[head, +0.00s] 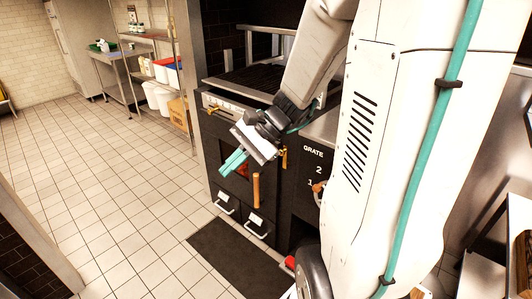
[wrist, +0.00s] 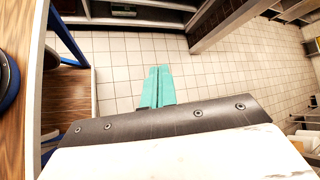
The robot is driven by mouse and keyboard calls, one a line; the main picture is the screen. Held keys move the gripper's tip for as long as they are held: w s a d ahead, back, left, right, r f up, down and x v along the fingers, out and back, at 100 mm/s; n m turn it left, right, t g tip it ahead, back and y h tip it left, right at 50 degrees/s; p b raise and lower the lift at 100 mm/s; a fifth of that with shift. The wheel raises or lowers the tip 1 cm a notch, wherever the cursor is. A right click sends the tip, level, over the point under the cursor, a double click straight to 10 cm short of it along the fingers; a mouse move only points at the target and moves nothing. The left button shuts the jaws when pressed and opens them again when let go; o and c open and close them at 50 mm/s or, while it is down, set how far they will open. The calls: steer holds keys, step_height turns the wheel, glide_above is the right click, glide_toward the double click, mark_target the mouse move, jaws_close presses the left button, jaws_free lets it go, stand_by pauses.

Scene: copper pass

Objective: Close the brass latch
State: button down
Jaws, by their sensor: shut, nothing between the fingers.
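My gripper (head: 234,163) has teal fingers, closed together and empty, in front of the dark grill oven's door in the head view. The fingers also show in the wrist view (wrist: 158,86), side by side over the tiled floor. A small brass piece (head: 284,157), which looks like the latch, sits at the door's right edge, right of my gripper. A vertical brass-coloured bar (head: 256,188) is below it on the door front. I cannot tell whether the latch is open or shut. My gripper hides part of the door. The wrist view does not show the latch clearly.
Another brass fitting (head: 214,110) is at the oven's upper left. Two drawers with pale handles (head: 257,227) are below the door. A dark mat (head: 232,258) lies on the floor before them. The tiled floor to the left is clear; a shelf with tubs (head: 160,70) stands behind.

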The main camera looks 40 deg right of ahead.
steer(key=w+d+f+m+t, duration=0.2)
steer(key=d+m, duration=0.1)
steer(key=d, duration=0.2)
steer(key=w+d+f+m+t, duration=0.2)
steer(key=d+m+t, duration=0.1)
steer(key=d+m, duration=0.15)
steer(key=s+d+f+m+t+h, duration=0.2)
steer(key=d+f+m+h, duration=0.3)
steer(key=d, duration=0.7)
steer(key=s+d+f+m+t+h, duration=0.3)
steer(key=s+d+f+m+h, duration=0.1)
steer(key=d+f+m, duration=0.6)
steer(key=shift+s+d+f+t+h, duration=0.15)
steer(key=shift+s+d+t+h, duration=0.2)
steer(key=shift+d+h, duration=0.45)
steer(key=shift+d, duration=0.15)
steer(key=w+a+r+x, duration=0.1)
steer(key=r+x, duration=0.1)
steer(key=x, duration=1)
steer(key=shift+w+d+r, duration=0.2)
steer(key=shift+w+d, duration=0.15)
steer(key=shift+d, duration=0.1)
steer(key=shift+d, duration=0.1)
